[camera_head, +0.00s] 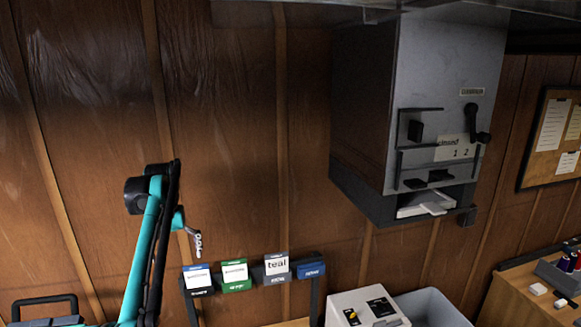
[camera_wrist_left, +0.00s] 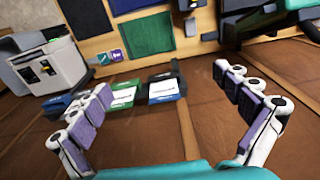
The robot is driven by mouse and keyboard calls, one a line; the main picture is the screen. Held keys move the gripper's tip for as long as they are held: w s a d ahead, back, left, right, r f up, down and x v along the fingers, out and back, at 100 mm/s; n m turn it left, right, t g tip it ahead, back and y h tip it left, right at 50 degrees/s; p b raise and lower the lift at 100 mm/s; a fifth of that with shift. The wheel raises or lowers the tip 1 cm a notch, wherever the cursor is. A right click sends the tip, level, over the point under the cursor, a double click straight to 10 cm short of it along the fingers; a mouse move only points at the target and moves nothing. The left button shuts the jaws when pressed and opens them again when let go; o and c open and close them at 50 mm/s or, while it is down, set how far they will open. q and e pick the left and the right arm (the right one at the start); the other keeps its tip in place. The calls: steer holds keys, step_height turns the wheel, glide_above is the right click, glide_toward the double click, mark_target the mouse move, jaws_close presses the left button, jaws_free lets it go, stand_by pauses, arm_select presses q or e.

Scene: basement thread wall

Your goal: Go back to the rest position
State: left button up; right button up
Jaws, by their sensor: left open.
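My left arm rises from the bottom left in the head view, with teal and black links. My left gripper (camera_head: 196,243) shows there as a small grey finger in front of the wood-panelled wall, left of and above the row of card holders. In the left wrist view my left gripper (camera_wrist_left: 165,120) has its two jointed fingers with purple pads spread wide apart. Nothing is between the pads; card holders show beyond them. My right gripper is in neither view.
A grey wall cabinet (camera_head: 445,100) hangs at the upper right. A white machine (camera_head: 350,312) and a grey bin (camera_head: 432,308) sit below. Open space lies before the left wall.

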arm_select(q)
steer(key=s+d+f+m+t+b, duration=0.1)
steer(key=s+d+f+t+b, duration=0.1)
steer(key=s+d+f+b, duration=0.5)
steer(key=s+d+f+m+t+b, duration=0.1)
steer(key=s+d+f+t+b, duration=0.1)
steer(key=s+f+b, duration=0.85)
steer(key=s+d+f+t+b, duration=0.1)
steer(key=s+d+f+b, duration=0.1)
steer(key=s+f+b, duration=0.5)
steer(key=s+d+f+t+b, duration=0.1)
steer(key=s+f+b, duration=0.6)
steer(key=f, duration=1.3)
steer(key=shift+s+d+m+t, duration=0.3)
steer(key=shift+s+d+m, duration=0.1)
steer(key=shift+s+d, duration=0.55)
steer(key=shift+f, duration=0.1)
